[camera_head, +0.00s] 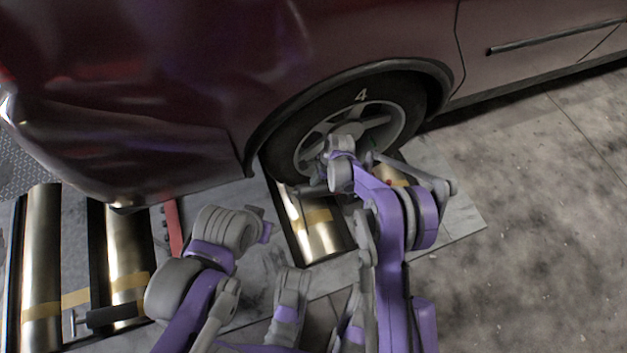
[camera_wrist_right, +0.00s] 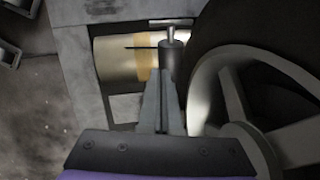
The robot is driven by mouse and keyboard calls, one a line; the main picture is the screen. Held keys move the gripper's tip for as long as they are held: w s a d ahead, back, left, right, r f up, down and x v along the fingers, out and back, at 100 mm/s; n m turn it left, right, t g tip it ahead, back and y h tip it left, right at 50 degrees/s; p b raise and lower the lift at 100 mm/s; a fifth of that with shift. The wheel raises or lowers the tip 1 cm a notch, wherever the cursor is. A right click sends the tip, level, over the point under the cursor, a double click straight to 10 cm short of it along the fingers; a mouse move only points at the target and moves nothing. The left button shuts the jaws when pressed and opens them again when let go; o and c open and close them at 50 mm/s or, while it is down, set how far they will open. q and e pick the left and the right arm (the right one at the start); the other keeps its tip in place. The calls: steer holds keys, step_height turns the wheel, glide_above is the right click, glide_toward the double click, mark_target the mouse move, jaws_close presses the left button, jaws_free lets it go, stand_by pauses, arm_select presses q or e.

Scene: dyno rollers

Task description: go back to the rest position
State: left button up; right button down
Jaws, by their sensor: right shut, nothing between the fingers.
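My right arm (camera_head: 391,225) reaches up to the front of the car wheel (camera_head: 375,122), and its wrist end (camera_head: 342,172) covers part of the wheel's lower half. In the right wrist view my right gripper (camera_wrist_right: 164,80) is shut, with its fingers together and nothing between them. A grey upright post with a crossbar (camera_wrist_right: 171,55) stands just past the fingertips; I cannot tell whether they touch. My left arm (camera_head: 195,305) is folded at the lower left. I cannot make out the left gripper's fingers.
The dark red car (camera_head: 170,85) fills the top. The wheel is by a shiny roller (camera_head: 318,235) with a tan band. More rollers (camera_head: 42,250) lie at the left, with a black-handled bar (camera_head: 108,316) near my left arm. The concrete floor (camera_head: 540,230) at right is clear.

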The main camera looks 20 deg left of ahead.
steer(key=p+v, duration=0.2)
steer(key=v, duration=0.7)
steer(key=shift+r, duration=0.2)
steer(key=shift+d, duration=0.15)
